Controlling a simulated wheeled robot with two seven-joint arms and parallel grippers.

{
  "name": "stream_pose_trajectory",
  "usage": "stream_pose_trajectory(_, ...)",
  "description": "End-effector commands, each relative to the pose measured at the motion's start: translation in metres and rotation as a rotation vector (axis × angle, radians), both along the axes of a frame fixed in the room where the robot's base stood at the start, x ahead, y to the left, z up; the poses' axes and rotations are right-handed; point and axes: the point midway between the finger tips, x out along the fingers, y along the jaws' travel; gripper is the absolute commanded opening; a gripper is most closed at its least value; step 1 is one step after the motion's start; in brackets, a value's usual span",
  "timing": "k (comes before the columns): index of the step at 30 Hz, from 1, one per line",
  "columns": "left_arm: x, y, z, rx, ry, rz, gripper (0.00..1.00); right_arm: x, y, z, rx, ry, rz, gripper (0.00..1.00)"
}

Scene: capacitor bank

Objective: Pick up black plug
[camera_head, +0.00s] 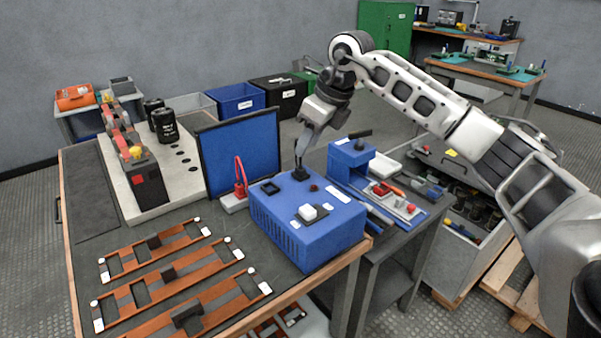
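A small black plug (299,174) stands on the top of the blue box (306,249), near its back edge. My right gripper (299,160) points down from above, with its fingertips at the top of the black plug. The fingers look close together, but they are too small to tell whether they are shut on the plug. The lower part of the plug meets the box top or sits in it; I cannot tell which. My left gripper is not in view.
A red plug with a cable (240,180) stands left of the blue box, before a blue panel (240,150). Copper bars (150,250) lie at the front left. A side table (400,215) with tools is right of the box. My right arm crosses above it.

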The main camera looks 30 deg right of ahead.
Motion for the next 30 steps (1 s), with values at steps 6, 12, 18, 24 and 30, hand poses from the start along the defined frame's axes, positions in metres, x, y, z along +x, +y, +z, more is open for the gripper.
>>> stream_pose_trajectory(6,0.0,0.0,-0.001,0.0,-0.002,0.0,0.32,0.006,0.001,-0.021,0.001,0.004,0.0,0.33)
stream_pose_trajectory(12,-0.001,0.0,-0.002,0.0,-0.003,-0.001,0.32,0.016,0.004,-0.047,0.002,0.003,0.001,0.33)
stream_pose_trajectory(18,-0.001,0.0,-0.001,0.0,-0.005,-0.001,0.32,0.018,0.004,-0.049,0.001,0.0,0.0,0.33)
stream_pose_trajectory(24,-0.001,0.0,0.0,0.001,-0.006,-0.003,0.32,0.017,0.004,-0.049,0.001,0.0,0.0,0.0)
stream_pose_trajectory(30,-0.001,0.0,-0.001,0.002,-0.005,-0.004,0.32,0.017,0.004,-0.049,0.0,0.001,0.0,0.0)
